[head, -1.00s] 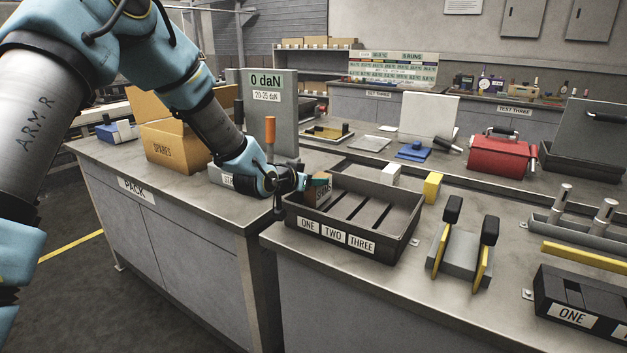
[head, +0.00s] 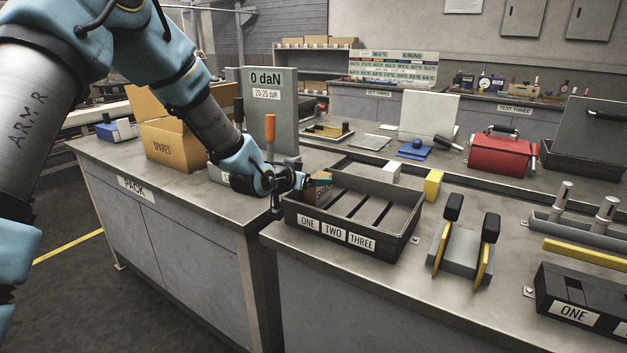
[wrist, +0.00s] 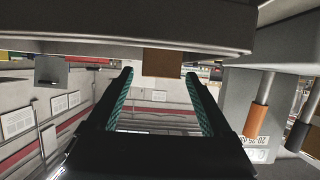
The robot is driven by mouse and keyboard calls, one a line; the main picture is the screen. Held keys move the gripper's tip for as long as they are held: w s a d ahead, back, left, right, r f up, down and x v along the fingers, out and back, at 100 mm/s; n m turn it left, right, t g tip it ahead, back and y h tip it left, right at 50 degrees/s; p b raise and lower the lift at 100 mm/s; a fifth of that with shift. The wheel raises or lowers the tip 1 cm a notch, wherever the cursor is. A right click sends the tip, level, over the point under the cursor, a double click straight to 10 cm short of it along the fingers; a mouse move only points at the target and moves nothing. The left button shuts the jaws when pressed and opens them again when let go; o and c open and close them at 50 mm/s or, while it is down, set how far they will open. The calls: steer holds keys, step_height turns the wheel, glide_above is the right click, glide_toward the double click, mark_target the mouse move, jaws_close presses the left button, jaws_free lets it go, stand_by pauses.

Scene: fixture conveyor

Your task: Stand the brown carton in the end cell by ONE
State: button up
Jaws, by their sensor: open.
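The brown carton (head: 321,190) stands upright at the left end of the dark divided tray (head: 400,250), at the end labelled ONE. Its top shows above the tray wall; its base is hidden. My gripper (head: 308,181) is level with the carton's upper part, on its left. In the wrist view the two teal-padded fingers (wrist: 159,76) are spread wide, with the carton (wrist: 163,61) at their tips and a gap on each side. The tray's dark wall (wrist: 120,38) fills the top of that view.
An orange-handled post (head: 270,130) and the grey force display panel (head: 285,110) stand close behind my wrist. A yellow block (head: 433,185) and a white block (head: 393,172) lie behind the tray. A two-lever fixture (head: 462,252) stands to its right.

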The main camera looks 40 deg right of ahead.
steer(key=b+v, duration=0.2)
steer(key=v, duration=0.8)
steer(key=shift+w, duration=0.1)
stand_by(0.6)
steer(key=w+a+f+n+t+y, duration=0.1)
steer(key=w+a+n+y, duration=0.15)
steer(key=a, duration=0.55)
steer(key=w+a+f+n+t+y, duration=0.1)
steer(key=w+a+f+y, duration=0.2)
steer(key=a, duration=0.5)
steer(key=w+a+n+y, duration=0.2)
steer(key=w+a, duration=0.3)
steer(key=a, duration=0.3)
steer(key=s+a+n+g+y, duration=0.2)
steer(key=s+a+n, duration=0.2)
steer(key=a, duration=0.8)
steer(key=s+a+f+n+g+y, duration=0.1)
steer(key=s+a, duration=0.5)
steer(key=a, duration=0.7)
steer(key=n+g+y, duration=0.1)
steer(key=n+y, duration=0.1)
steer(key=n, duration=0.1)
steer(key=shift+s+a+f, duration=0.15)
steer(key=shift+s+f, duration=0.15)
